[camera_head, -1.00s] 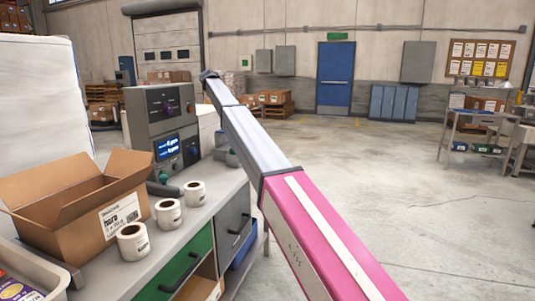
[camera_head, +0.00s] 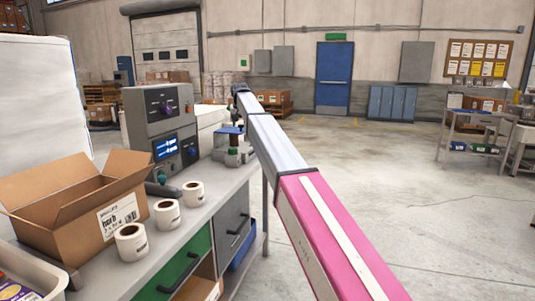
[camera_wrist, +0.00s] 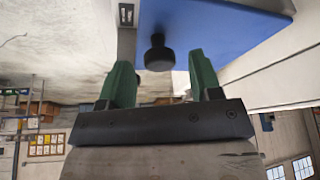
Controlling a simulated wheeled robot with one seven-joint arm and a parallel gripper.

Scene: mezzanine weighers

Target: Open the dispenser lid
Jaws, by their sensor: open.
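The dispenser lid is most likely the blue flat panel (camera_wrist: 205,30) with a round black knob (camera_wrist: 158,56) in the wrist view. My gripper (camera_wrist: 160,76) has two green fingers spread apart, with the knob seen between their tips. The fingers do not appear closed on it, and I cannot tell how far beyond the tips it lies. In the head view a small blue plate (camera_head: 229,130) shows beside my arm, above a grey device (camera_head: 234,157) at the far end of the bench. My gripper is not clearly visible there.
The bench (camera_head: 100,277) holds a grey control unit (camera_head: 158,125), several white label rolls (camera_head: 166,214) and an open cardboard box (camera_head: 72,215). A white block (camera_head: 210,117) stands behind the blue plate. The floor (camera_head: 400,180) to the right is clear.

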